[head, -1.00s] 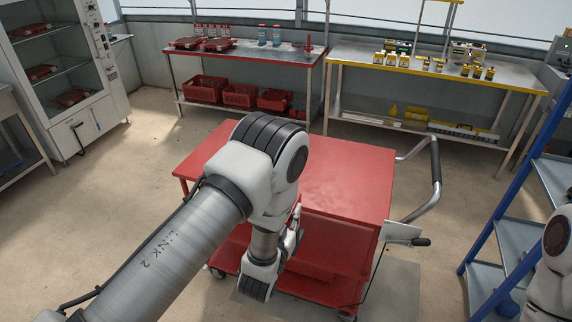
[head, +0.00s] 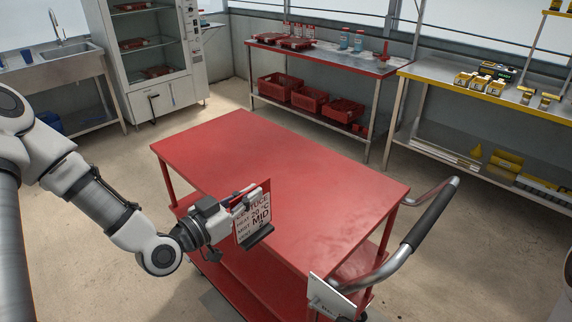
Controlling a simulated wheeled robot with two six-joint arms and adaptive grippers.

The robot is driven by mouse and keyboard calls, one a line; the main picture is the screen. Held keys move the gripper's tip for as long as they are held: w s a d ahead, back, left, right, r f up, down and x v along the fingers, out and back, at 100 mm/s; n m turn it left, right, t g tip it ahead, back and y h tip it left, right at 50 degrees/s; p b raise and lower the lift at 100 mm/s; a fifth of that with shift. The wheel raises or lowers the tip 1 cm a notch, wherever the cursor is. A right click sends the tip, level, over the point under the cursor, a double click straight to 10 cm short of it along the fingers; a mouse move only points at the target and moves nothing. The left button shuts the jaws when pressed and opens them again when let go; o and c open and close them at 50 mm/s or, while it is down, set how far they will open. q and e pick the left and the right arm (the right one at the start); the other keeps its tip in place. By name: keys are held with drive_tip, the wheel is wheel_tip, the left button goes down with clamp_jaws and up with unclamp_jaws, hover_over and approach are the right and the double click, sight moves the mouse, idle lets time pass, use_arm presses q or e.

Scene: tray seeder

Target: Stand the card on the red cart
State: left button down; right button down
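The red cart (head: 290,180) stands in the middle of the head view, its flat top bare. The card (head: 252,214) is a small printed sign with a red back edge and a dark foot, and its text includes "MID". My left gripper (head: 238,203) is shut on the card and holds it roughly upright at the near left edge of the cart top. I cannot tell whether the foot touches the top. My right gripper is not in view.
The cart's metal handle (head: 412,240) sticks out at its right, with a white plate (head: 331,299) by the near corner. A red-topped bench (head: 330,60) with red crates and a yellow-edged bench (head: 500,95) stand behind. A sink (head: 62,68) and a glass-shelved cabinet are at the back left.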

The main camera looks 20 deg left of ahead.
use_arm(q)
drive_tip(key=w+d+f, duration=0.4)
drive_tip(key=w+d, duration=0.6)
drive_tip(key=d, duration=0.2)
drive_tip(key=shift+d+f, duration=0.25)
drive_tip(key=shift+f, duration=0.1)
drive_tip(key=c, duration=1.3)
unclamp_jaws()
drive_tip(key=shift+r+p, duration=0.1)
drive_tip(key=shift+p, duration=0.2)
